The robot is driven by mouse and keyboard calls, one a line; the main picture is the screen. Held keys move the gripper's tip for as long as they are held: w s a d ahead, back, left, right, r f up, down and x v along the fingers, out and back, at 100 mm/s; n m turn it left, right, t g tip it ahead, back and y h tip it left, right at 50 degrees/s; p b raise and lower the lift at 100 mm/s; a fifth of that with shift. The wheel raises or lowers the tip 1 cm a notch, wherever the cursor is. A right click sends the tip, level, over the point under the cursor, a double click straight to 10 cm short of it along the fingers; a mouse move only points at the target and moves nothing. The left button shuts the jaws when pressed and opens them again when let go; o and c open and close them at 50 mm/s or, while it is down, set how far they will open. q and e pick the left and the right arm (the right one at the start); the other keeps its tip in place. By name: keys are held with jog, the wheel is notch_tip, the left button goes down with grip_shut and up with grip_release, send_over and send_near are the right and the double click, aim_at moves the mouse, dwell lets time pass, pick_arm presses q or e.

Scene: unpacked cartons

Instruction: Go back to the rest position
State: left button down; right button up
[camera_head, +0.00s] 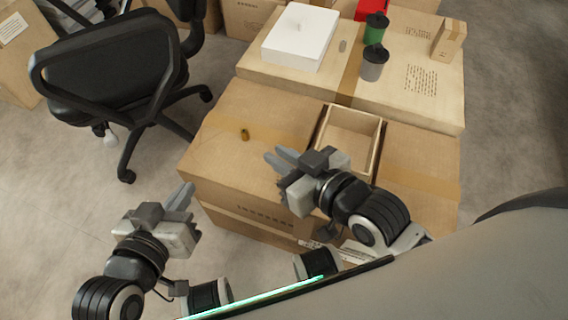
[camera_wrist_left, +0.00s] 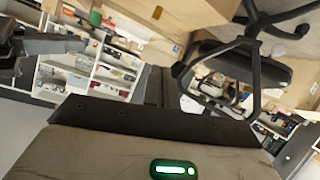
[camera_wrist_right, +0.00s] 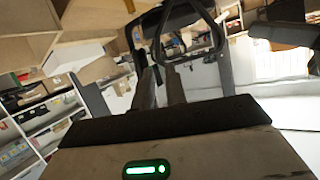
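My left gripper (camera_head: 187,190) is at the lower left in the head view, over the floor and to the left of the near carton. Its fingers lie close together in the left wrist view (camera_wrist_left: 162,88), and I cannot tell whether a gap is left. My right gripper (camera_head: 276,156) is above the near carton (camera_head: 245,105), left of the open box. Its fingers are a little apart in the right wrist view (camera_wrist_right: 160,90), with nothing between them. Neither gripper shows anything held.
A small brown-yellow object (camera_head: 245,134) lies on the near carton. An open box (camera_head: 376,150) stands there too. The far carton (camera_head: 400,92) bears a white box (camera_head: 300,37), a green can (camera_head: 376,28), a grey can (camera_head: 374,63) and a small carton (camera_head: 449,40). An office chair (camera_head: 115,70) stands left.

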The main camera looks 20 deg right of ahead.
jog(key=shift+s+f+m+g, duration=0.4)
jog(key=shift+s+f+m, duration=0.1)
jog(key=shift+s+f, duration=0.15)
pick_arm(q)
jog(key=shift+a, duration=0.1)
pick_arm(e)
jog(key=shift+r, duration=0.15)
